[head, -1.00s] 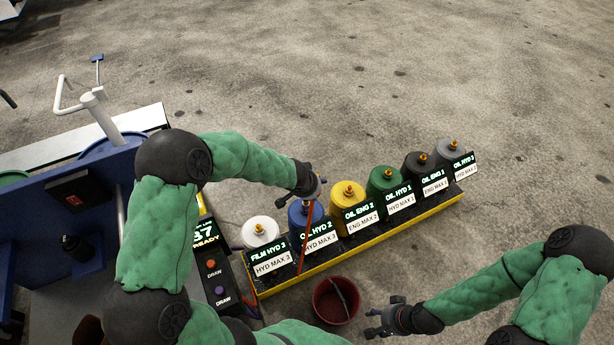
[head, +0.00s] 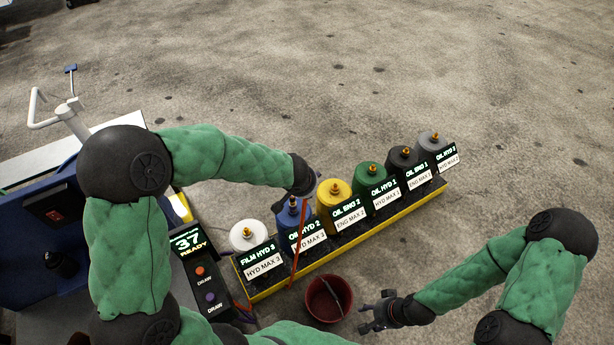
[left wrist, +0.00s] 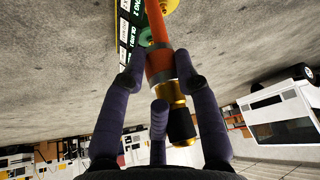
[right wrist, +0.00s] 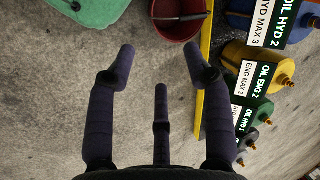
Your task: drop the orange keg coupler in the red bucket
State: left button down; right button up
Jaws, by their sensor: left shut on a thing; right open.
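My left gripper (head: 308,188) is shut on the orange keg coupler, above the row of kegs near the blue and yellow ones. In the left wrist view the coupler (left wrist: 160,62) sits between the fingers, with a silver band, a brass part and a black end. An orange hose (head: 298,245) hangs from it in front of the blue keg. The red bucket (head: 313,306) stands on the floor in front of the rack, below and apart from the left gripper. My right gripper (head: 374,312) is open and empty, just right of the bucket; the bucket's rim also shows in the right wrist view (right wrist: 205,25).
A yellow-edged rack (head: 345,240) holds several labelled kegs, including the white (head: 242,237), yellow (head: 334,191) and green (head: 371,174) ones. A panel reading 37 READY (head: 190,242) stands at the left, beside a blue cart (head: 95,160). The floor behind and right of the rack is clear.

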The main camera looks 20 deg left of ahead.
aim_at(329, 300)
jog(key=k+l, duration=0.1)
jog(key=l, duration=0.25)
jog(key=k+l, duration=0.1)
jog(key=l, duration=0.2)
jog(key=k+l, duration=0.1)
jog(key=l, duration=0.25)
jog(key=k+l, duration=0.1)
jog(key=l, duration=0.2)
